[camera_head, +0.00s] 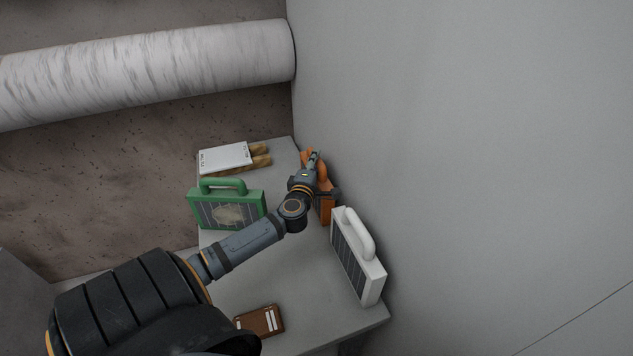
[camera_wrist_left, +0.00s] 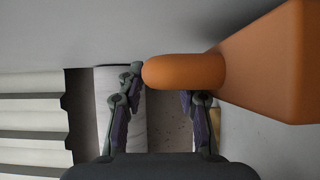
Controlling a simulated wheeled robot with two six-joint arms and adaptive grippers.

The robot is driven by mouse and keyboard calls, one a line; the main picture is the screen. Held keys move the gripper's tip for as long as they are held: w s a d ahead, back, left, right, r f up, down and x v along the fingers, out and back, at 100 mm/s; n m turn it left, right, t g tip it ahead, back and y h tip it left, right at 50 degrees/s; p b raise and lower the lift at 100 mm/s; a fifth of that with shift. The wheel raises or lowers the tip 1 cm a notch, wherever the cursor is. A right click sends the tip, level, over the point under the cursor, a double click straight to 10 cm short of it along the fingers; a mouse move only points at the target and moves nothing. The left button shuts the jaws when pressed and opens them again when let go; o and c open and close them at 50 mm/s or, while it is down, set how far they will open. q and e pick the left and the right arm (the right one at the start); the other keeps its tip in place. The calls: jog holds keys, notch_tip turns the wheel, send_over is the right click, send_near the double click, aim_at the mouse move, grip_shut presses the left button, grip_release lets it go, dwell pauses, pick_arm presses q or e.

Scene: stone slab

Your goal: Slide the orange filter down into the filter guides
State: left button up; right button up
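The orange filter (camera_head: 326,207) stands on the slab's right side by the grey wall, partly hidden behind my left gripper (camera_head: 312,161). In the left wrist view its orange handle (camera_wrist_left: 182,71) and body (camera_wrist_left: 275,65) are close to the camera. My left gripper (camera_wrist_left: 160,120) has its two fingers apart. The handle crosses in front of the right finger's tip, and nothing is visibly clamped; I cannot tell whether they touch. I cannot make out the filter guides in the head view. My right gripper is not in view.
On the slab (camera_head: 285,265), a green filter (camera_head: 228,212) stands left, a white filter (camera_head: 356,262) front right. A white labelled box (camera_head: 225,157) lies at the back, a brown item (camera_head: 262,320) at the front. The grey wall (camera_head: 470,150) bounds the right.

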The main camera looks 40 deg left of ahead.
pick_arm(q)
jog(key=shift+w+a, duration=0.1)
jog(key=shift+w, duration=0.1)
jog(key=shift+s+r, duration=0.1)
jog(key=shift+s, duration=0.05)
jog(key=shift+c, duration=0.3)
grip_shut()
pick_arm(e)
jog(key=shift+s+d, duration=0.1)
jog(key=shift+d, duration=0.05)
pick_arm(q)
jog(key=shift+r, duration=0.1)
